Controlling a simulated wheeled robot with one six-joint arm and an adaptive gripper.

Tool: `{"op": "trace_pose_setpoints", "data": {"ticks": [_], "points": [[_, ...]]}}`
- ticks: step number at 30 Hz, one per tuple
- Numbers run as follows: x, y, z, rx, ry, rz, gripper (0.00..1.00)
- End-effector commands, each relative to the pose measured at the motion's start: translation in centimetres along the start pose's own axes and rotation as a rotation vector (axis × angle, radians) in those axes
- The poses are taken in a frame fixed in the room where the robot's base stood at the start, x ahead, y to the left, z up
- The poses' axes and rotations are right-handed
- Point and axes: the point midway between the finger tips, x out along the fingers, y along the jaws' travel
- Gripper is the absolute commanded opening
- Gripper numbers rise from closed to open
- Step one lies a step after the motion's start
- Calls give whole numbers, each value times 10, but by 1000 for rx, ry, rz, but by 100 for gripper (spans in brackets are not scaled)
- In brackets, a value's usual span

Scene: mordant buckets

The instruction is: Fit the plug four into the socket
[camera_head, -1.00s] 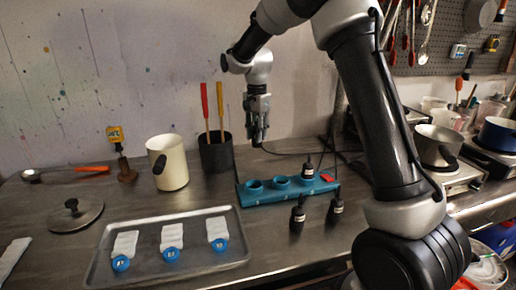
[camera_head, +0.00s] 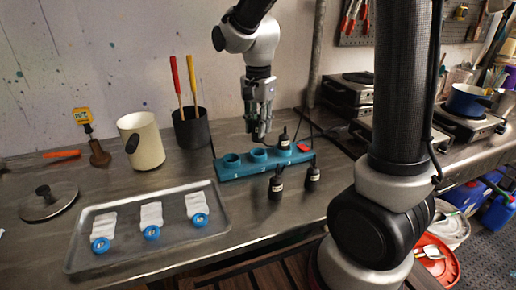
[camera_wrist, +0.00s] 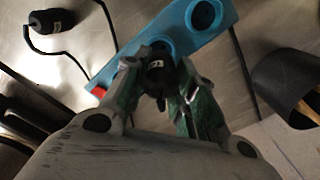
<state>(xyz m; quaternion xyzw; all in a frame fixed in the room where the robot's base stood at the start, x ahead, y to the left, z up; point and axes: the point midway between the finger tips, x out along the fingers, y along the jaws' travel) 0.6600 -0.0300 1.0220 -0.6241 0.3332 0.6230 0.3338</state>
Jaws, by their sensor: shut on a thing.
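The teal socket block (camera_head: 240,169) stands on the metal worktop, with round openings and a red part at its right end. Its left and middle openings look empty; a black plug (camera_head: 284,139) stands at the third. My gripper (camera_head: 259,136) is just above and behind the middle opening, fingers pointing down. In the wrist view my gripper (camera_wrist: 160,85) is shut on a black plug (camera_wrist: 155,70) with a pale label. The held plug's lower end overlaps an opening of the block (camera_wrist: 180,32); whether it has entered cannot be told. Its label is too small to read.
Two black plugs (camera_head: 275,186) (camera_head: 312,177) stand in front of the block. A metal tray (camera_head: 130,265) with white and blue items lies front left. A cream pot (camera_head: 146,142) and a black utensil holder (camera_head: 192,130) stand behind. Black cables run near the block.

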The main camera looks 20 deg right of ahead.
Motion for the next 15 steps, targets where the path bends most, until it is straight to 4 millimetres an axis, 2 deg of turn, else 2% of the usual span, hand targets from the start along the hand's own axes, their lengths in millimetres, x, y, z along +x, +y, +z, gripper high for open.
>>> {"op": "trace_pose_setpoints", "data": {"ticks": [3,12,15], "points": [[18,0,0,0,-1,2,2],[56,0,0,0,0,1,2],[62,0,0,0,0,0,2]]}}
